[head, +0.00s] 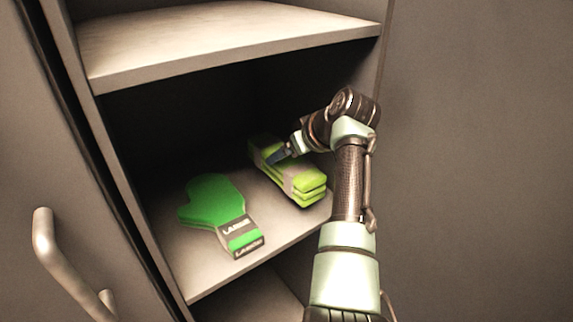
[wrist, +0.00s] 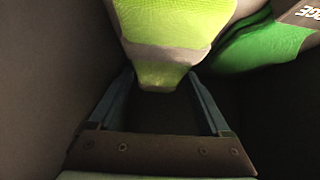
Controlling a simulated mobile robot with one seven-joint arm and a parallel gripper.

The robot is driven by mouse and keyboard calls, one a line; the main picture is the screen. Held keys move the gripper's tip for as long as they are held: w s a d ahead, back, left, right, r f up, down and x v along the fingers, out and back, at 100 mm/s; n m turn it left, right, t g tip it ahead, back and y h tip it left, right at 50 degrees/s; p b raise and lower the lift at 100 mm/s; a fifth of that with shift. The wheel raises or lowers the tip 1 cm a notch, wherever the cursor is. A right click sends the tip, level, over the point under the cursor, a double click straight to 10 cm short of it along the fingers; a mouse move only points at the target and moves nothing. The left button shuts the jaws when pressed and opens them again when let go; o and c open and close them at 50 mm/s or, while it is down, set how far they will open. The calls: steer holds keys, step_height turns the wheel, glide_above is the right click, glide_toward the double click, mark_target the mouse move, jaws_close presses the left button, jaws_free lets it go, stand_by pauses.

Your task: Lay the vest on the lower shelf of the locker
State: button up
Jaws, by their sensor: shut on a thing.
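The folded yellow-green vest (head: 306,184) with a grey band is on the locker shelf (head: 205,275), at its right side; I cannot tell whether its whole underside touches the shelf. It also shows in the wrist view (wrist: 178,22), between the fingers. My gripper (head: 277,157) is shut on the vest near its back part. In the wrist view my gripper (wrist: 165,85) has a finger on each side of the vest's narrow end. The locker has an upper shelf (head: 220,40) above this one.
A green mitt (head: 212,200) with a dark labelled cuff lies on the same shelf, left of the vest. The right locker wall is close to the vest and my arm. An open door with a handle (head: 45,235) stands at left. Another surface shows below.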

mark_target(312, 176)
steer(key=shift+w+a, duration=0.2)
steer(key=shift+w, duration=0.35)
step_height(312, 176, down, 4)
steer(key=shift+r+b, duration=0.25)
steer(key=shift+b, duration=0.25)
steer(key=o, duration=1.6)
steer(key=shift+f, duration=0.1)
steer(key=shift+c, duration=0.2)
steer(key=shift+s+d+r, duration=0.2)
steer(key=shift+r, duration=0.2)
steer(key=p+v, duration=0.2)
steer(key=v, duration=0.9)
steer(key=shift+s, duration=0.2)
